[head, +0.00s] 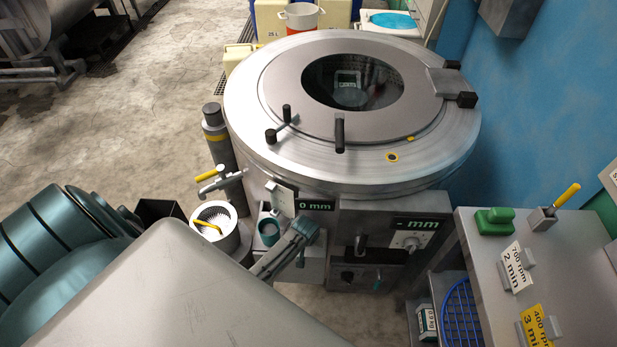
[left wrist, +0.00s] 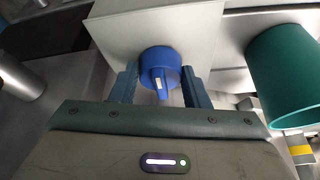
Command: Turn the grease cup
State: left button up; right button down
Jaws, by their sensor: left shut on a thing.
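The blue grease cup (left wrist: 160,72) shows in the left wrist view, round with a raised ridge and a small white mark, against a pale plate (left wrist: 150,28). My left gripper (left wrist: 159,88) is shut on it, with one dark blue finger at each side. In the head view my left gripper (head: 300,234) reaches to the front of the round steel machine (head: 400,185), and the grease cup is hidden there. My right gripper is not in view.
A teal cup (left wrist: 284,75) stands close to the right of my left gripper in the left wrist view. In the head view, a white bucket (head: 234,211) and a yellow-handled valve (head: 213,183) are close by. A steel bench (head: 540,245) is at the right.

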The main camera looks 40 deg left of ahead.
pick_arm(q)
jog(key=o, duration=1)
jog(key=v, duration=1)
jog(key=shift+s+r, duration=0.1)
jog(key=shift+r, duration=0.3)
